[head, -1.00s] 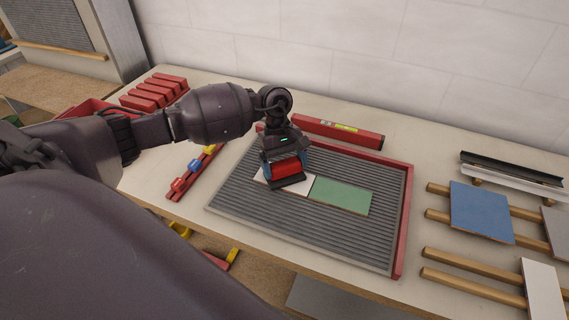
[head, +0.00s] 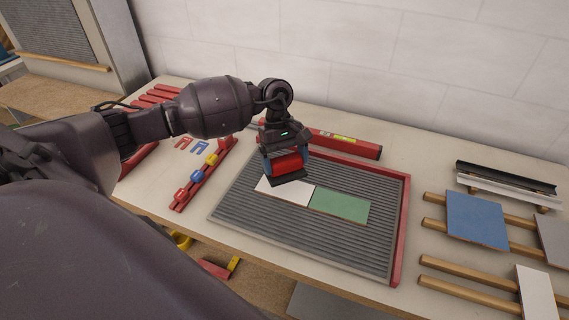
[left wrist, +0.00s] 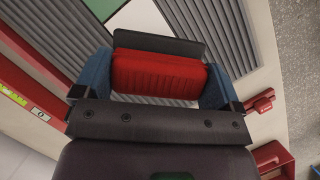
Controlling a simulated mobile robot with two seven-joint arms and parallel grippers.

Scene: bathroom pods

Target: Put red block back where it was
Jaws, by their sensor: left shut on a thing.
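The red block (head: 287,163) is held between the blue-sided fingers of my left gripper (head: 287,166). It also shows in the left wrist view (left wrist: 158,76), spanning the gap between the fingers, with a dark flat plate along its far side. The gripper is shut on it, above the white tile (head: 284,191) on the grey ribbed board (head: 300,235). In the head view the block appears raised from the tile. My right gripper is not in view.
A green tile (head: 339,204) lies beside the white one. A red rail (head: 400,235) edges the board, and a red level (head: 345,143) lies behind it. Several red blocks (head: 150,97) stand at the back left. A red strip with coloured clips (head: 200,178) lies left of the board. Wooden bars with a blue tile (head: 476,220) are at right.

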